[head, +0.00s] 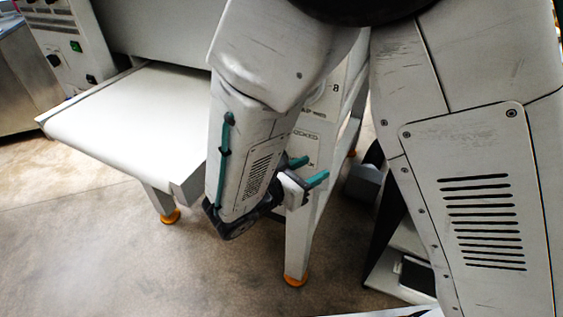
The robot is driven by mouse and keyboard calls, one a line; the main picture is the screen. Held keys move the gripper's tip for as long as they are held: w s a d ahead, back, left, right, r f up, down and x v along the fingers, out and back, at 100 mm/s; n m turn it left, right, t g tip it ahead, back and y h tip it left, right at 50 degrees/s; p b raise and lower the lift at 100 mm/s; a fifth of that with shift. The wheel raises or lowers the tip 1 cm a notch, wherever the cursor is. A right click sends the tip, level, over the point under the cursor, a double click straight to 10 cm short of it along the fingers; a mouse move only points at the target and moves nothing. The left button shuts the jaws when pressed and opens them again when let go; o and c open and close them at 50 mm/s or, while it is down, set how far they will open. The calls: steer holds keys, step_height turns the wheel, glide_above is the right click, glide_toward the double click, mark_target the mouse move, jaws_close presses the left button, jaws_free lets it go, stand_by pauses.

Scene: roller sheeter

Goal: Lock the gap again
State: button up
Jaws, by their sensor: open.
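The roller sheeter (150,30) stands at the upper left, with its pale belt table (130,105) reaching toward the lower left. My gripper (310,171) is in the middle of the head view, below my forearm. Its two teal fingertips are apart with nothing visible between them. It is in front of the sheeter's right side and leg, and I cannot tell how far away. I cannot make out a gap lock or gap lever; my arm covers much of the sheeter's side. Small labels with partly readable print show on the side panel just above the gripper.
A side panel with knobs and a green switch (76,47) is at the upper left. The sheeter's white leg (298,245) with an orange foot stands below my gripper. A dark grey box-like thing (364,182) lies to its right. The floor at the lower left is clear.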

steer(key=w+a+f+n+t+y, duration=0.1)
steer(key=a+f+n+t+y, duration=0.35)
steer(key=a+n+t, duration=0.35)
steer(key=w, duration=0.2)
steer(key=w+d+g, duration=0.1)
steer(key=w, duration=0.1)
steer(key=w+d+g, duration=0.1)
steer(key=w, duration=0.2)
steer(key=shift+d+f+m+h, duration=0.15)
steer(key=shift+f+m+h, duration=0.05)
steer(key=shift+m+h, duration=0.1)
steer(key=shift+c, duration=0.3)
jaws_close()
